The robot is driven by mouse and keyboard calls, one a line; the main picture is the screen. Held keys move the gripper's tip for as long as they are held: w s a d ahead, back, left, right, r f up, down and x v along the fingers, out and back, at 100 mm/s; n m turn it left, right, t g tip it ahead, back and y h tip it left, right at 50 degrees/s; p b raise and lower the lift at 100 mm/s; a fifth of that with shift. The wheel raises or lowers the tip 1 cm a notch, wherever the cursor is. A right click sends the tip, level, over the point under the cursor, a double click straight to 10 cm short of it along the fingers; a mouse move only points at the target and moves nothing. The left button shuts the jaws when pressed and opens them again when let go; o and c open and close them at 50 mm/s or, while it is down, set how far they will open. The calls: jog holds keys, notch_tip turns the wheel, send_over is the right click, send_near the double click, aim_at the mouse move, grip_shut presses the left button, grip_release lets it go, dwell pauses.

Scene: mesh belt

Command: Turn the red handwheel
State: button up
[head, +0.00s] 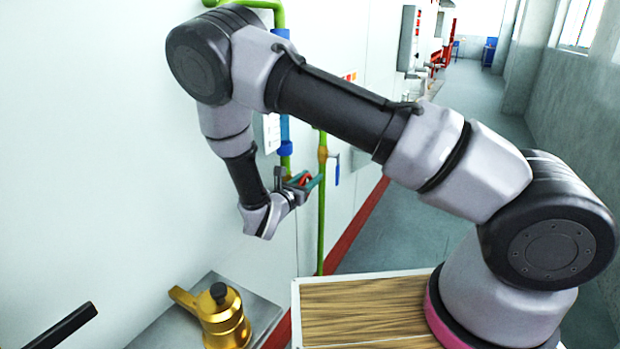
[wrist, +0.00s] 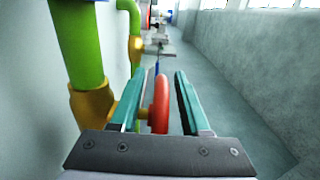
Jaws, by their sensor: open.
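The red handwheel (wrist: 160,104) shows edge-on in the wrist view, between the two green-lined fingers of my gripper (wrist: 160,100). In the head view a bit of the red handwheel (head: 305,179) shows at my gripper (head: 300,184), beside the green pipe. The gripper hides most of the wheel there.
A green pipe (wrist: 77,45) with a brass fitting (wrist: 92,105) stands left of the fingers. A thinner green pipe (head: 321,225) with a blue-handled valve (head: 337,170) stands nearby. A brass-coloured vessel (head: 222,318) sits on a grey surface below. The corridor floor at right is clear.

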jog(key=shift+w+d, duration=0.1)
jog(key=shift+w, duration=0.1)
jog(key=shift+c, duration=0.3)
grip_shut()
jog(key=shift+w+d+f+g+y, duration=0.15)
jog(key=shift+g+y, duration=0.2)
jog(key=shift+g, duration=0.2)
jog(key=shift+d+f+g+y, duration=0.1)
jog(key=shift+g+y, duration=0.25)
jog(key=shift+g, duration=0.2)
jog(key=shift+a+f+g+y, duration=0.1)
jog(key=shift+f+g+y, duration=0.45)
jog(key=shift+g, duration=0.35)
jog(key=shift+r, duration=0.1)
jog(key=shift+o, duration=0.3)
grip_release()
